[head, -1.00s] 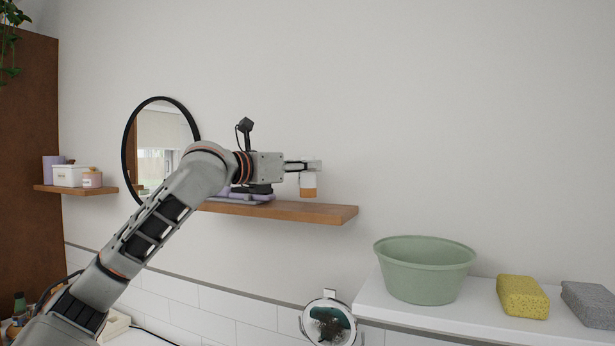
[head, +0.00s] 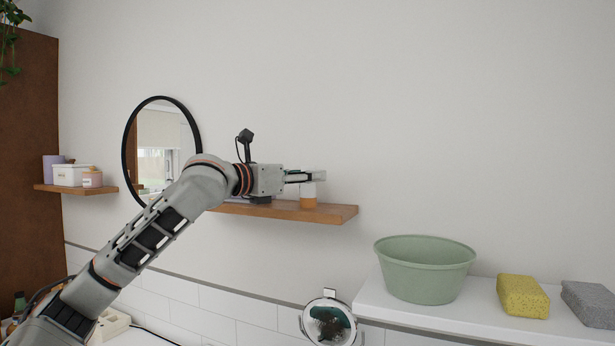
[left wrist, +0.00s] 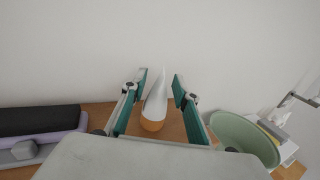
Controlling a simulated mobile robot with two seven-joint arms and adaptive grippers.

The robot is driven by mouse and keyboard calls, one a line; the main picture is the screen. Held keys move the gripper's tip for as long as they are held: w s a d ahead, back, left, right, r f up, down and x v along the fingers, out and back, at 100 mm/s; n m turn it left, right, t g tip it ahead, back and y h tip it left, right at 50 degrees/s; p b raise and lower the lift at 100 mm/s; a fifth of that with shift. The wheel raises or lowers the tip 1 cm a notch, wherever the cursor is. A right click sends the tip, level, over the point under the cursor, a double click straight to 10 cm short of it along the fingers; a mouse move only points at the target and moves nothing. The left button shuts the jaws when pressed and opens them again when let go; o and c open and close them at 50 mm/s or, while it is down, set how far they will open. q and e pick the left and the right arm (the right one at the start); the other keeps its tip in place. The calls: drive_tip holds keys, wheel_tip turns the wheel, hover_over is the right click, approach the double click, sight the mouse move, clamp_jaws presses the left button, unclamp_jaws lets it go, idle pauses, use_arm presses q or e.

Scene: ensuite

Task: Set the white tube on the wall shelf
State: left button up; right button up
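The white tube (head: 308,189) stands upright on its orange cap on the wooden wall shelf (head: 338,213), near the right end of the shelf. My left gripper (head: 314,176) is at the tube's upper part, which its fingers partly hide in the head view. In the left wrist view the tube (left wrist: 156,101) is between the two fingers of my left gripper (left wrist: 160,82). My right gripper is in neither view.
A purple tray (left wrist: 70,128) with dark and grey things lies on the shelf left of the tube. A round mirror (head: 150,135) is behind my arm. A green basin (head: 425,275), yellow sponge (head: 522,296) and grey block (head: 590,303) sit on a lower white ledge to the right.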

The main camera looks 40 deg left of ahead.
use_arm(q)
drive_tip(key=shift+r, duration=0.1)
drive_tip(key=shift+s+a+f+b, duration=0.2)
drive_tip(key=shift+s+b, duration=0.25)
drive_tip(key=shift+s, duration=0.15)
drive_tip(key=s+b, duration=0.3)
drive_tip(key=s, duration=0.1)
drive_tip(key=shift+s+a+f+b, duration=0.1)
drive_tip(key=shift+s+f+b, duration=0.05)
drive_tip(key=shift+b, duration=0.25)
drive_tip(key=s+b, duration=0.6)
drive_tip(key=shift+s+a+r, duration=0.15)
drive_tip(key=shift+s+r, duration=0.1)
drive_tip(key=shift+r, duration=0.05)
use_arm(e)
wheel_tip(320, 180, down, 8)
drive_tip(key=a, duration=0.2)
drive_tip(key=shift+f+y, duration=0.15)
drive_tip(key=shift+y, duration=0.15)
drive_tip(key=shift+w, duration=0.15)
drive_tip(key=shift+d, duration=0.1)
